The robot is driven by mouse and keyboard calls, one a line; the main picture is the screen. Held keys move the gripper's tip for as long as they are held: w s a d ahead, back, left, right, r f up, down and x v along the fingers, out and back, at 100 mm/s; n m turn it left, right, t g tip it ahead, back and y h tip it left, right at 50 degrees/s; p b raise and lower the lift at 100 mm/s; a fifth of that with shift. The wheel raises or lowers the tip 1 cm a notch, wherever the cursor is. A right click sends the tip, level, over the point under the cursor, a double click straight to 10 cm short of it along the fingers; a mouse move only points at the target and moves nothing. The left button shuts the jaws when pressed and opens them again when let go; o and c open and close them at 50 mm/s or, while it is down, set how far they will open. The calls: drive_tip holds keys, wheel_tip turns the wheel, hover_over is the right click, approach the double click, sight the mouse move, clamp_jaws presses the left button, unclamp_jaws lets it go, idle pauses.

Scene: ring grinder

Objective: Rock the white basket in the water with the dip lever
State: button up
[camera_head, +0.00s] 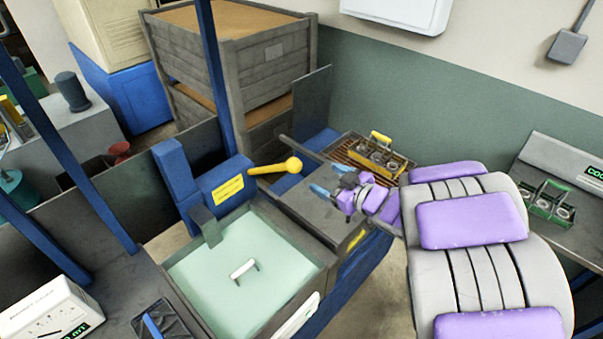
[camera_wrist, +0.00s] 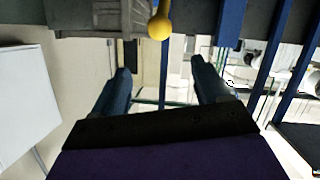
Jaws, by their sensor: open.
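The dip lever (camera_head: 270,169) is yellow with a ball knob and sticks out to the right from a blue housing beside the tank. Its knob also shows at the top of the wrist view (camera_wrist: 159,27), beyond the fingertips. A white handle, seemingly of the white basket (camera_head: 243,268), shows in the pale green water (camera_head: 218,272) of the grey tank. The rest of the basket is hidden. My gripper (camera_head: 331,180) is open and empty, a short way right of the knob and apart from it. Its two blue fingers (camera_wrist: 160,72) point toward the lever side.
A yellow-handled carrier (camera_head: 381,138) with several rings sits on a slatted rack behind my gripper. A green carrier (camera_head: 549,203) stands on the right bench. Blue posts (camera_head: 222,85) and wooden crates (camera_head: 228,60) stand behind the lever. A grey surface (camera_head: 310,212) lies below my gripper.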

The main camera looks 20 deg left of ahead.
sight(290, 161)
wheel_tip(290, 161, down, 6)
drive_tip(key=s+a+m+t+y+b, duration=0.1)
drive_tip(key=m+t+b, duration=0.2)
drive_tip(key=b, duration=0.8)
drive_tip(key=shift+s+m+t, duration=0.3)
drive_tip(key=shift+s+m, duration=0.1)
drive_tip(key=shift+m, duration=0.2)
drive_tip(key=b+x, duration=0.1)
drive_tip(key=x, duration=0.4)
drive_tip(key=b+x, duration=0.1)
drive_tip(key=x, duration=0.5)
drive_tip(key=b+x, duration=0.1)
drive_tip(key=x, duration=0.5)
drive_tip(key=shift+w+a+r+b, duration=0.1)
drive_tip(key=shift+a+r+b, duration=0.05)
drive_tip(key=shift+r+b, duration=0.25)
clamp_jaws()
